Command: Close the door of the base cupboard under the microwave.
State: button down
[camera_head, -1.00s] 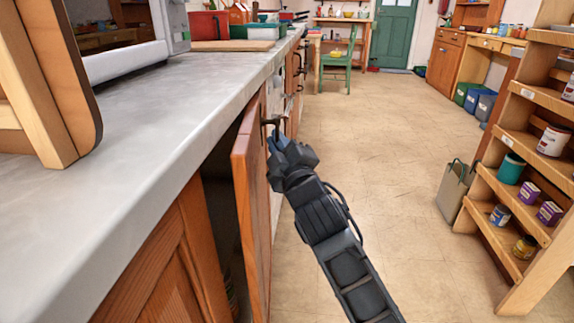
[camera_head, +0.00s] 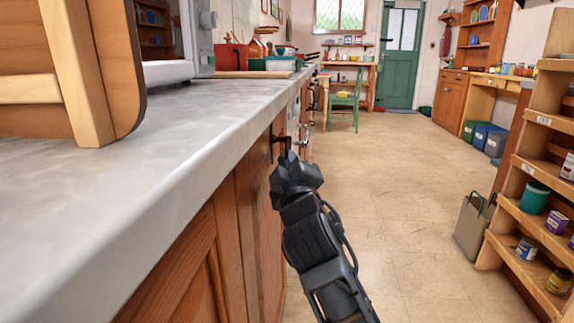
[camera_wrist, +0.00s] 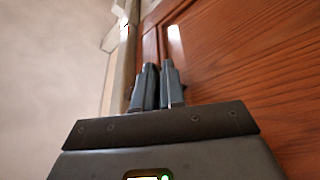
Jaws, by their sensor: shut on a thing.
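The wooden cupboard door (camera_head: 262,215) is below the grey worktop in the head view. It lies flush or nearly flush with the cupboard front (camera_head: 190,285), and I see no dark opening beside it. A dark handle (camera_head: 281,138) sticks out near its top far edge. My gripper (camera_head: 287,155) is at this handle, its jaws shut on it. In the wrist view the two fingers (camera_wrist: 157,85) are close together beside the reddish wood of the door (camera_wrist: 245,55). The handle itself is hard to make out there. The microwave (camera_head: 203,35) stands on the worktop, partly cut off.
The worktop (camera_head: 160,135) runs along the left with a wooden rack (camera_head: 90,60) on it. The floor (camera_head: 395,180) to the right is clear. A grey bag (camera_head: 472,225) and an open shelf (camera_head: 530,190) with tins stand at the right.

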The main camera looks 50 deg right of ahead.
jog(key=shift+w+a+f, duration=0.15)
jog(key=shift+w+a, duration=0.05)
jog(key=shift+a, duration=0.05)
jog(key=c, duration=1.5)
grip_release()
jog(key=shift+s+a, duration=0.1)
jog(key=v, duration=0.7)
jog(key=shift+s+a+f, duration=0.1)
jog(key=shift+s, duration=0.2)
